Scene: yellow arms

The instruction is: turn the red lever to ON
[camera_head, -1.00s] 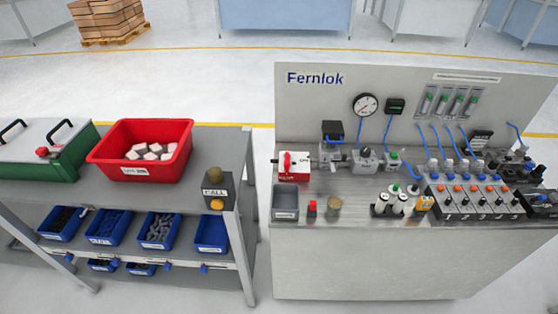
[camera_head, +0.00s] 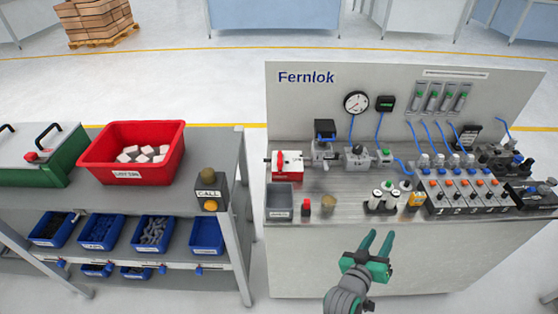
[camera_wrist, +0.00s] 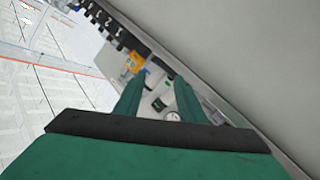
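The red lever (camera_head: 280,159) is on a small white and red box (camera_head: 291,169) at the left end of the bench, in the head view. The lever looks roughly upright; its ON and OFF marks are too small to read. My green gripper (camera_head: 378,238) is in front of the bench's front face, to the right of and nearer than the lever, not touching it. Its two fingers are apart with nothing between them. In the wrist view the open fingers (camera_wrist: 158,96) point toward bench parts; I cannot make out the lever there.
The bench has a tall back panel (camera_head: 310,110) with a gauge (camera_head: 356,103). A grey bin (camera_head: 280,212), a red-topped button (camera_head: 306,206) and a brass knob (camera_head: 328,202) stand in front of the lever box. A shelf rack with a red crate (camera_head: 128,172) is at left.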

